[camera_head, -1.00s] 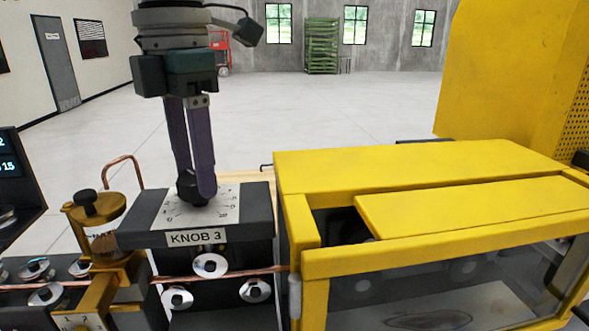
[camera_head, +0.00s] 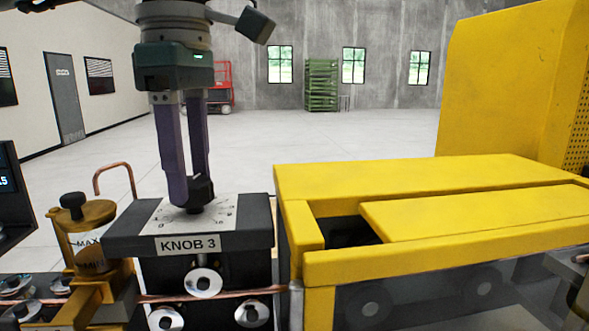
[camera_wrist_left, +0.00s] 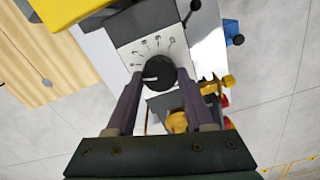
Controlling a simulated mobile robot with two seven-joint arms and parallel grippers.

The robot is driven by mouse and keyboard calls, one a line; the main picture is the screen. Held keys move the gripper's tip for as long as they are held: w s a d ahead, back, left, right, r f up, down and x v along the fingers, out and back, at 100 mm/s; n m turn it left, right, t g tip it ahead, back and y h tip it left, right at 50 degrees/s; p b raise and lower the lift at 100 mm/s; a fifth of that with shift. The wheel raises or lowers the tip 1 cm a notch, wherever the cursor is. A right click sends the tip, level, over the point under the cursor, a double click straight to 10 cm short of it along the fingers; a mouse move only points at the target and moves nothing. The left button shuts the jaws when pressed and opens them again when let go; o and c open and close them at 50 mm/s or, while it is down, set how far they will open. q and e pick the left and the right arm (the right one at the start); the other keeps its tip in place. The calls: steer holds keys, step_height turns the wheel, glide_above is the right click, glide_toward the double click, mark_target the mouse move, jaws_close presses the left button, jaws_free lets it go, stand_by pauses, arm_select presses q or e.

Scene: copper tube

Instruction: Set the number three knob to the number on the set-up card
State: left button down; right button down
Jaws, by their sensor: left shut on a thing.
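The knob 3 block (camera_head: 255,241) is dark, with a white dial plate (camera_head: 226,209) on top and a "KNOB 3" label (camera_head: 188,244) on its front. My left gripper (camera_head: 188,190) reaches down from above, its purple fingers shut on the black knob (camera_head: 201,190) over the dial. In the left wrist view the knob (camera_wrist_left: 160,70) sits between the fingertips, a white pointer mark on its left side. The dial's numbers are partly hidden and too small to read surely. I see no set-up card. My right gripper is not in view.
A yellow guard frame (camera_head: 420,168) stands close on the right. A brass oiler marked MAX (camera_head: 88,235) is on the left, with a copper tube (camera_head: 240,291) running past rollers below. A dark screen (camera_head: 8,190) is at the far left.

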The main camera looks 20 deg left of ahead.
mark_target(191, 181)
arm_select(q)
steer(key=shift+m, duration=1)
steer(key=shift+r, duration=0.1)
steer(key=shift+d, duration=0.1)
steer(key=shift+c, duration=1.4)
jaws_free()
step_height(191, 181, up, 10)
steer(key=p, duration=0.7)
steer(key=shift+p, duration=0.4)
